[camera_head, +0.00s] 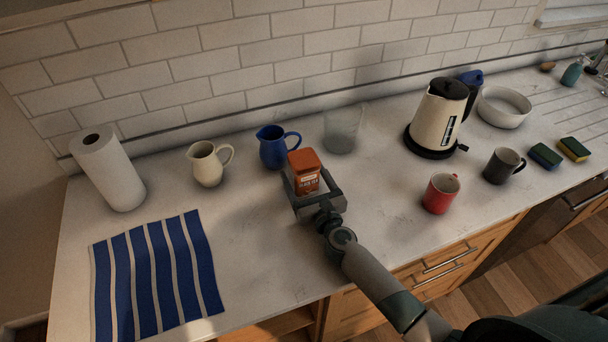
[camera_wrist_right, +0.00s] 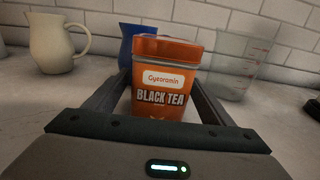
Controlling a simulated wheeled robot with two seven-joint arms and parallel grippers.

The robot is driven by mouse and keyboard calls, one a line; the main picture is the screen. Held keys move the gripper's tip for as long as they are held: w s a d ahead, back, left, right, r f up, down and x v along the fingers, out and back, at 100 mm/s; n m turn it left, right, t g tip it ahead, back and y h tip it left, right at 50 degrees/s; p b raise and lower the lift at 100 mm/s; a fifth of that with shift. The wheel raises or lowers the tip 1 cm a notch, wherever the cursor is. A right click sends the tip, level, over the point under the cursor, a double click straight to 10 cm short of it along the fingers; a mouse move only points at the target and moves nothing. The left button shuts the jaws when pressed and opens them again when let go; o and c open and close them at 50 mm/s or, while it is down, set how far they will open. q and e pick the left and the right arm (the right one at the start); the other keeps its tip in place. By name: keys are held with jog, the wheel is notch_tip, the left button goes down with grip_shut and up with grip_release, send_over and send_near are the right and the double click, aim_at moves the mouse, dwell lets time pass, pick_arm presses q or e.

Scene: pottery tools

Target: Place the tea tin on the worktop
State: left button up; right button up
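The tea tin (camera_head: 305,172) is orange with a white label and stands roughly upright between the fingers of my right gripper (camera_head: 312,190). In the right wrist view the tin (camera_wrist_right: 165,85) faces me, its label reading "BLACK TEA". The fingers of the right gripper (camera_wrist_right: 160,105) lie along both sides of the tin and appear closed on it. The tin's base is hidden by the gripper, so I cannot tell whether it touches the pale worktop (camera_head: 265,255). My left gripper is not in view.
Behind the tin stand a blue jug (camera_head: 273,150), a cream jug (camera_head: 207,165) and a clear measuring jug (camera_head: 342,132). A kettle (camera_head: 437,115), red mug (camera_head: 440,194) and dark mug (camera_head: 502,167) are right. A striped cloth (camera_head: 155,275) and paper roll (camera_head: 107,172) are left.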

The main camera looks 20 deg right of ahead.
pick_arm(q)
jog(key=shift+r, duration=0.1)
pick_arm(e)
jog(key=shift+r, duration=0.2)
jog(key=shift+s+f, duration=0.15)
jog(key=shift+s, duration=0.5)
jog(key=s+b, duration=0.1)
jog(key=s, duration=0.8)
jog(key=shift+s+d+b, duration=0.15)
jog(key=shift+d+b, duration=0.05)
jog(key=shift+b, duration=0.1)
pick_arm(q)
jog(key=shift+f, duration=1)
pick_arm(e)
jog(key=shift+s, duration=0.7)
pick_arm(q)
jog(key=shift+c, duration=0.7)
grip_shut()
